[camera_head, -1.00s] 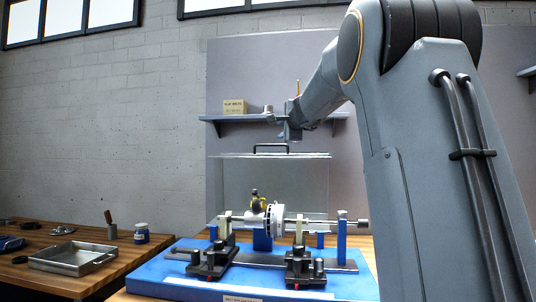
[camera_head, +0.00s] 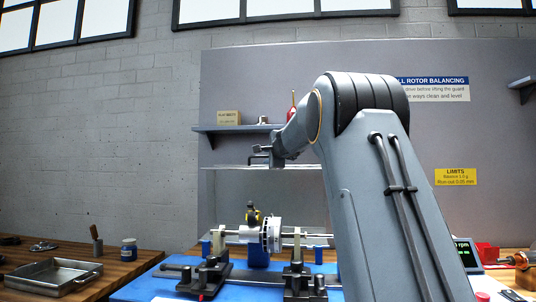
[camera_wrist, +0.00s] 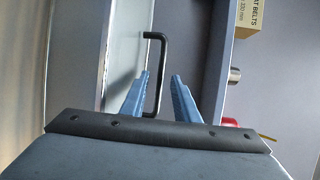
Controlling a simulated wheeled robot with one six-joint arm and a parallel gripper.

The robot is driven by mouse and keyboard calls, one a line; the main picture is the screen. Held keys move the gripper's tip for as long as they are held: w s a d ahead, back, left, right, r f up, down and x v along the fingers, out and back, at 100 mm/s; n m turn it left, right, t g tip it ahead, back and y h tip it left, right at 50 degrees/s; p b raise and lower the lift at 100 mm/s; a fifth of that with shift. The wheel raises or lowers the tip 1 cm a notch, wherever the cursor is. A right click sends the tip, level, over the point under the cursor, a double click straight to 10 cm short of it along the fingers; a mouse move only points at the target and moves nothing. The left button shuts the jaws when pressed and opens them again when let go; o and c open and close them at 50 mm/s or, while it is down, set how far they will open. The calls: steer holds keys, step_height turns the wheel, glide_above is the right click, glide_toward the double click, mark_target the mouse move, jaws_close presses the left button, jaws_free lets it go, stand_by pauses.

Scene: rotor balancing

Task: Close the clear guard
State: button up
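The clear guard (camera_head: 225,190) stands raised behind the rotor in the head view, its top edge level with my gripper. Its black handle (camera_wrist: 161,70) shows in the wrist view as a bent bar on the pane's edge. My gripper (camera_head: 262,153) is at the handle at the guard's top edge. In the wrist view my gripper (camera_wrist: 160,75) is open, and the handle bar appears between the two blue fingers. Whether either finger touches it I cannot tell. The rotor (camera_head: 271,235) sits on the blue balancing machine (camera_head: 150,290) below, uncovered in front.
A shelf (camera_head: 215,129) with a belt box (camera_head: 229,117) and a red bottle (camera_head: 291,113) is on the panel behind the guard.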

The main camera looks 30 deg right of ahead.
steer(key=shift+w+d, duration=0.2)
steer(key=shift+w, duration=0.45)
steer(key=shift+c, duration=0.3)
jaws_close()
